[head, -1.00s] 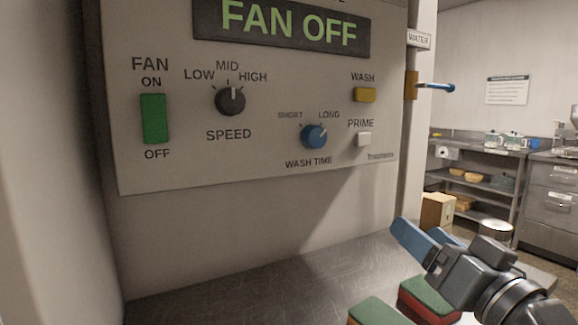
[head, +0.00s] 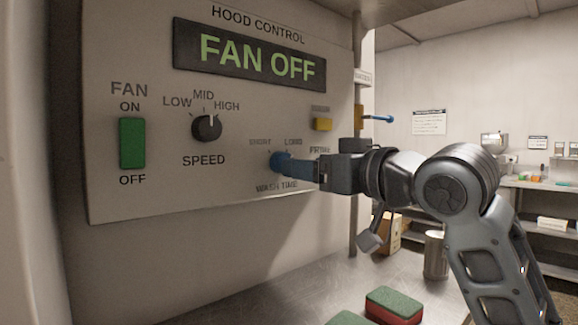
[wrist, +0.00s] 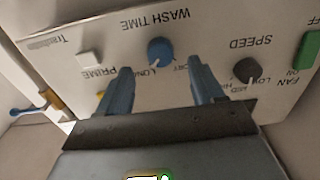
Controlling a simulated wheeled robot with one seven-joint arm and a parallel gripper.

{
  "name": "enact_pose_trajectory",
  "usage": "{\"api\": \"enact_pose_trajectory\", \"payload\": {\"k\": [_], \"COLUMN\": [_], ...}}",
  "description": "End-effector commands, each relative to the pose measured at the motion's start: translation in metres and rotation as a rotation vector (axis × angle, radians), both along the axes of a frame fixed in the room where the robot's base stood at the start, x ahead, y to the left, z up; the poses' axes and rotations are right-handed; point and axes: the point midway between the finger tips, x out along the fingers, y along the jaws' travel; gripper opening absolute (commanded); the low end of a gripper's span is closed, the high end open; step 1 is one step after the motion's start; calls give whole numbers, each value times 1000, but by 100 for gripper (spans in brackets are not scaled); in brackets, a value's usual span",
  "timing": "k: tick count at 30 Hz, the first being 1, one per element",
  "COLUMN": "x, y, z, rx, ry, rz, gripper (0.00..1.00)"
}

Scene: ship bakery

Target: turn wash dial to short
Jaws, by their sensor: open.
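The wash dial is a round blue knob under the SHORT and LONG marks on the hood control panel (head: 150,185). In the wrist view, which is upside down, the wash dial (wrist: 160,51) shows just beyond my gripper (wrist: 158,67), roughly between the lines of its two blue fingers. The fingers are apart with nothing held between them. In the head view my gripper (head: 292,167) reaches in from the right, and its fingers overlap the dial and hide much of it. I cannot tell whether they touch it, nor read its pointer clearly.
A black speed knob (head: 207,128) and a green fan switch (head: 132,143) are to the left. A yellow wash button (head: 322,124) is above right of the dial; a white prime button (wrist: 89,58) is beside it. Red and green sponges (head: 394,305) lie on the counter below.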

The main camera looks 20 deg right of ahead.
Motion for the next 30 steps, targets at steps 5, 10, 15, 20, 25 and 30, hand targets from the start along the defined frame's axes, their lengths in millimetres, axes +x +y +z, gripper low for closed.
{"api": "enact_pose_trajectory", "payload": {"k": [5, 10, 15, 20, 25, 30], "x": [27, 42, 47, 46, 46, 46], "y": [9, 15, 16, 16, 16, 16], "z": [0, 0, 0, 0, 0, 0], "rx": [0, 0, 0, 0, 1, 1], "ry": [0, 0, -1, -1, -2, -2], "rz": [1, 2, 1, 1, 1, 1], "gripper": [67, 67, 67, 67, 53, 36]}}
